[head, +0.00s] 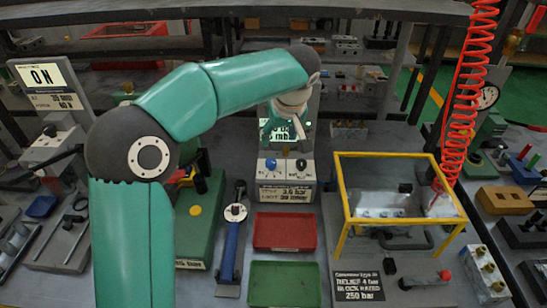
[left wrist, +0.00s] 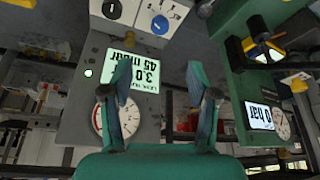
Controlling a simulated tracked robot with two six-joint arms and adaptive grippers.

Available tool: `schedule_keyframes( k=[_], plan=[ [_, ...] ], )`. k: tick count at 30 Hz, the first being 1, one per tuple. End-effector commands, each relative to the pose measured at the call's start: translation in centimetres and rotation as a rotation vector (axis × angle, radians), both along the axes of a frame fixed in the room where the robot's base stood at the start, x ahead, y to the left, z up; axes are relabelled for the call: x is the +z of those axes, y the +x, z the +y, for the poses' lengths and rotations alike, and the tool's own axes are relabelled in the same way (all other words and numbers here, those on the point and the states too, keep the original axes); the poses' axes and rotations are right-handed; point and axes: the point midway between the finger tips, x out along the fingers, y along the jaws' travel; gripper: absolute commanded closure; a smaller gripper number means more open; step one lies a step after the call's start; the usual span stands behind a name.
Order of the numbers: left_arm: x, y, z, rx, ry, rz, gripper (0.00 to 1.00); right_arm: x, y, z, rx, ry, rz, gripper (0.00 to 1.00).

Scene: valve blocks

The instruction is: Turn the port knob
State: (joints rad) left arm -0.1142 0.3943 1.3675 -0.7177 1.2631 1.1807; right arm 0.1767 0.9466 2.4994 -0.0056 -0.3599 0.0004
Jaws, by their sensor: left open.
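A grey valve block (head: 286,183) stands in the middle of the head view. Its face carries a blue knob (head: 270,165) and a black knob (head: 301,164); I cannot tell which is the port knob. In the left wrist view, upside down, the black knob (left wrist: 112,9) and blue knob (left wrist: 160,24) are near the top, beyond the fingertips. A lit display (left wrist: 131,67) and a round gauge (left wrist: 122,115) lie behind the fingers. My left gripper (head: 284,136) is open and empty in front of the display, above the knobs in the head view. It also shows in the left wrist view (left wrist: 165,75).
A red tray (head: 284,231) and a green tray (head: 284,283) lie in front of the block. A yellow-framed cage (head: 400,156) stands to the right, with a red coiled hose (head: 470,80) beside it. A green block (head: 195,235) and a blue-handled tool (head: 231,250) are to the left.

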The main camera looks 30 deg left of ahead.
Motion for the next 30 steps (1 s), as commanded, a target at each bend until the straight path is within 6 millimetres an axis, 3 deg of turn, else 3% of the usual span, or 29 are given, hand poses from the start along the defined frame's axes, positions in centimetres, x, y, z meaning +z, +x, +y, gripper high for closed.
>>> schedule_keyframes(
  k=[12, 18, 24, 30],
  plan=[
    [-8.3, 1.9, 2.8, 0.002, -0.001, 0.007, 0.4, 0.8, 0.0, 0.0, 0.0, 0.0, -0.001, 0.6],
    [-11.5, 2.8, 3.8, 0.001, -0.001, 0.006, 0.4, 1.3, 0.0, 0.0, 0.0, 0.0, -0.001, 0.6],
    [-13.1, 3.3, 4.3, -0.001, -0.001, 0.002, 0.4, 1.5, 0.0, 0.0, 0.0, 0.0, -0.001, 0.6],
    [-13.4, 3.4, 4.3, -0.001, -0.001, 0.001, 0.4, 1.5, 0.0, 0.0, 0.0, 0.0, -0.001, 0.6]
  ],
)
